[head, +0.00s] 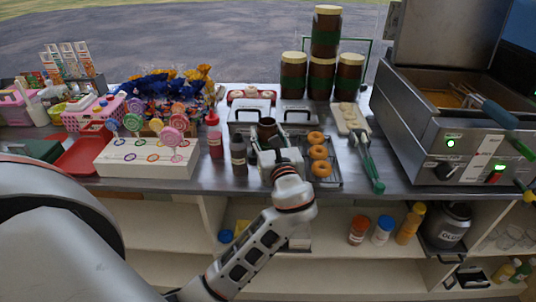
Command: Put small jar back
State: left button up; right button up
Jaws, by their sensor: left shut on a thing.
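A small dark brown jar (267,129) stands upright at the far end of my left gripper (270,150), above the steel counter (215,180). My left gripper is shut on it, and its fingers and white body hide the lower part of the jar. I cannot tell whether the jar touches the counter. My right gripper is not in view.
Donuts (318,153) lie on a tray right of the gripper. A dark bottle (239,157) and a red bottle (214,137) stand to its left. Large brown jars (293,78) stand stacked behind. A fryer (450,130) fills the right. Shelves (340,265) lie below.

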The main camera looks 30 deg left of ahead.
pick_arm(q)
notch_tip(320, 180, down, 6)
jog(key=shift+r+b, duration=0.1)
jog(key=shift+b, duration=0.55)
jog(key=shift+f, duration=0.2)
jog(key=o, duration=1.2)
jog(key=shift+c, duration=0.2)
jog(key=v, duration=1.2)
jog(key=shift+r, duration=0.15)
